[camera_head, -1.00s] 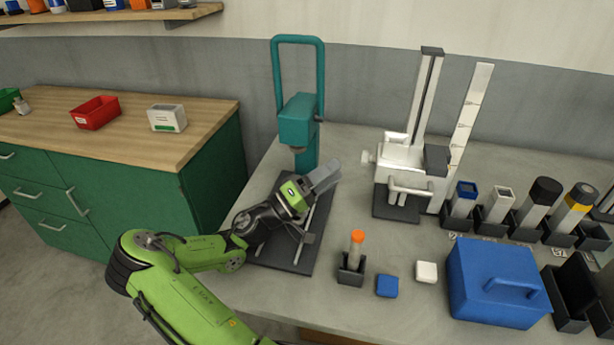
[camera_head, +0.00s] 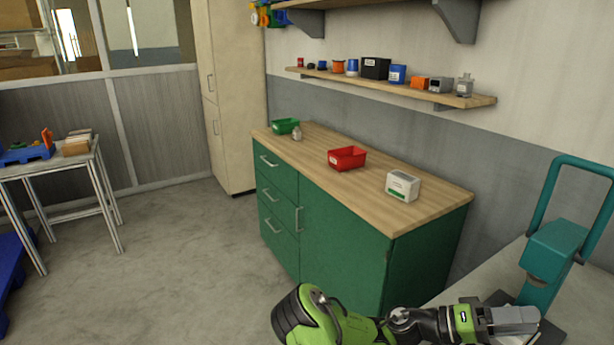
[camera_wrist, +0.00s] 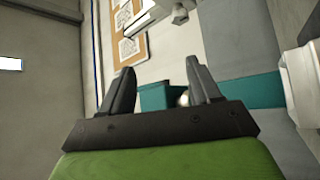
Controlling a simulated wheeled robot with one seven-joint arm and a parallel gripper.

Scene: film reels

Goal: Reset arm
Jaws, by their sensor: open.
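My arm, green and black, reaches in from the bottom of the head view. My gripper (camera_head: 520,319) points to the right, beside the teal press (camera_head: 553,262) at the right edge. In the wrist view my gripper (camera_wrist: 160,95) has its two dark fingers apart with nothing held between them. Part of a teal body (camera_wrist: 157,96) shows beyond the fingers. The lower part of the arm is cut off by the frame edge.
A green cabinet (camera_head: 335,235) with a wooden top carries a red bin (camera_head: 347,158), a white box (camera_head: 403,186) and a green bin (camera_head: 286,126). A wall shelf (camera_head: 390,87) holds small items. A metal-legged table (camera_head: 60,165) stands left. The floor between is clear.

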